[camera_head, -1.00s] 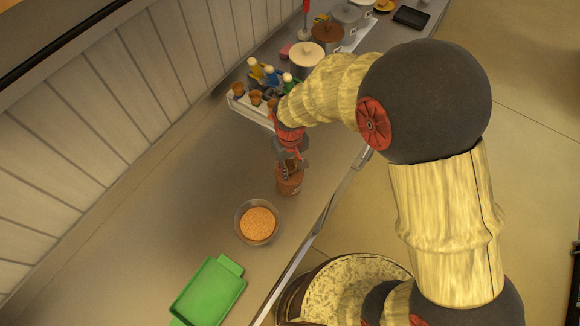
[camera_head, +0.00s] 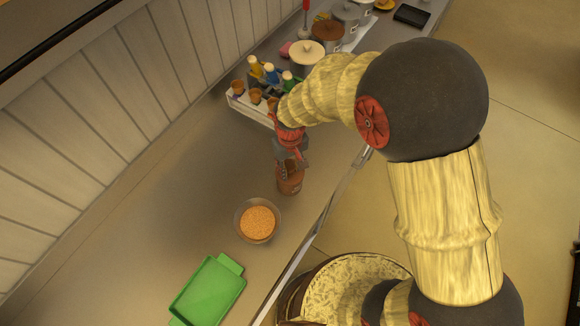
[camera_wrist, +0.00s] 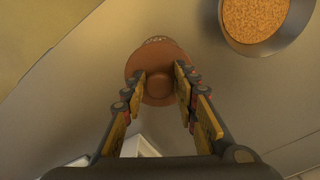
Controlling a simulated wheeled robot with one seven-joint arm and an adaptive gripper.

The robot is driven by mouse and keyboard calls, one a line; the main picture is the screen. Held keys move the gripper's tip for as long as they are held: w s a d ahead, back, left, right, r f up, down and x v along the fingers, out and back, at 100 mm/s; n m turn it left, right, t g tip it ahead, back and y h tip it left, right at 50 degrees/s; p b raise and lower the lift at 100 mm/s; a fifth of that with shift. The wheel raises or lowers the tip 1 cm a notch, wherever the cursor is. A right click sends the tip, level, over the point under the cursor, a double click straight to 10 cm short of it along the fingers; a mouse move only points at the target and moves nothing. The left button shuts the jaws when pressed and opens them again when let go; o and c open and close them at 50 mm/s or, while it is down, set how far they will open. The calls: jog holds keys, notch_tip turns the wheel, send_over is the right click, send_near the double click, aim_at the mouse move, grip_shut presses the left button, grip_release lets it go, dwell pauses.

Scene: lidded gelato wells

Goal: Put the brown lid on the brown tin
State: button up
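The brown tin (camera_head: 290,184) stands upright on the counter near its front edge, with a pale label on its side. In the wrist view its brown side (camera_wrist: 150,55) shows beyond a round brown top, which looks like the brown lid (camera_wrist: 158,94) with a small knob. I cannot tell whether this lid is fully seated. My gripper (camera_head: 296,161) is right above the tin, pointing down. In the wrist view my gripper (camera_wrist: 160,76) has its fingers apart on either side of the knob, with visible gaps. The fingers partly hide the tin's top in the head view.
A bowl of orange-brown crumbs (camera_head: 258,223) stands close to the tin. A green tray (camera_head: 209,291) lies nearer. The counter toward the wall is clear.

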aim_at(290, 168)
jog(key=shift+o, duration=1.4)
jog(key=shift+o, duration=1.3)
jog(key=shift+r+p, duration=2.65)
jog(key=shift+r, duration=1.4)
